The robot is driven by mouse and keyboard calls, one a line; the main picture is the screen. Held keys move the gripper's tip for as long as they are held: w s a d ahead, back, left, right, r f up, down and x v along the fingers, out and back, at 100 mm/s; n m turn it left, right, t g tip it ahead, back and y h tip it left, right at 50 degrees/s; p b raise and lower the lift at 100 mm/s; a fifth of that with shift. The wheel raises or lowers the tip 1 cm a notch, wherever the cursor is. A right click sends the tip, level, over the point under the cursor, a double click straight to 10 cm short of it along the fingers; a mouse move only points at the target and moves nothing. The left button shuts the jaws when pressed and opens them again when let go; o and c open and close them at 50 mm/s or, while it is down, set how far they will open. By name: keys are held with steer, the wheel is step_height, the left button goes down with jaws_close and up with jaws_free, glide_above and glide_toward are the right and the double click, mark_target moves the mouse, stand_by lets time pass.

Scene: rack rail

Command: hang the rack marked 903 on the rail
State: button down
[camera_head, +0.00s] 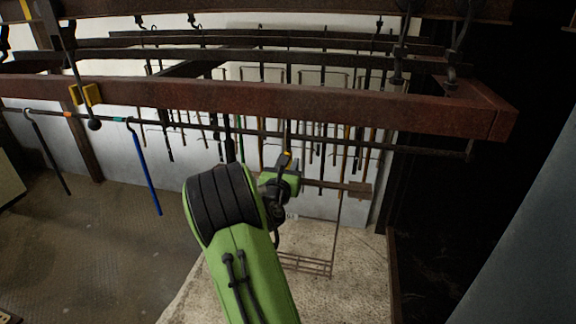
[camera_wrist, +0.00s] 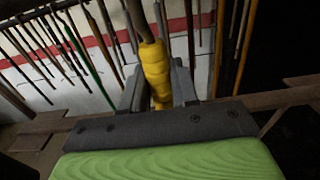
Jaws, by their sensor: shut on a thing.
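The rack (camera_head: 338,230) is a brown wire frame with a crossbar and a low wire shelf, hanging below my gripper (camera_head: 284,172). A small pale tag shows on it, too small to read. In the wrist view, my gripper (camera_wrist: 158,88) is shut on the rack's yellow-wrapped stem (camera_wrist: 154,65). Parts of the crossbar (camera_wrist: 285,99) show on both sides there. The rail (camera_head: 350,143) is a thin dark rod below a rusty red beam. The stem's upper end is close to the rail in the head view; I cannot tell whether they touch.
A blue rod (camera_head: 145,172) and a dark rod (camera_head: 48,155) hang from the rail's left part. The thick red beam (camera_head: 250,98) runs above it. Many tools (camera_head: 345,145) hang along the wall behind. The rail's right stretch is free of hanging things.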

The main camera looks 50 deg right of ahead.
steer(key=shift+f, duration=0.25)
steer(key=c, duration=0.8)
jaws_free()
steer(key=b+v, duration=0.7)
steer(key=v, duration=0.8)
steer(key=shift+s+a, duration=0.25)
steer(key=shift+a, duration=0.1)
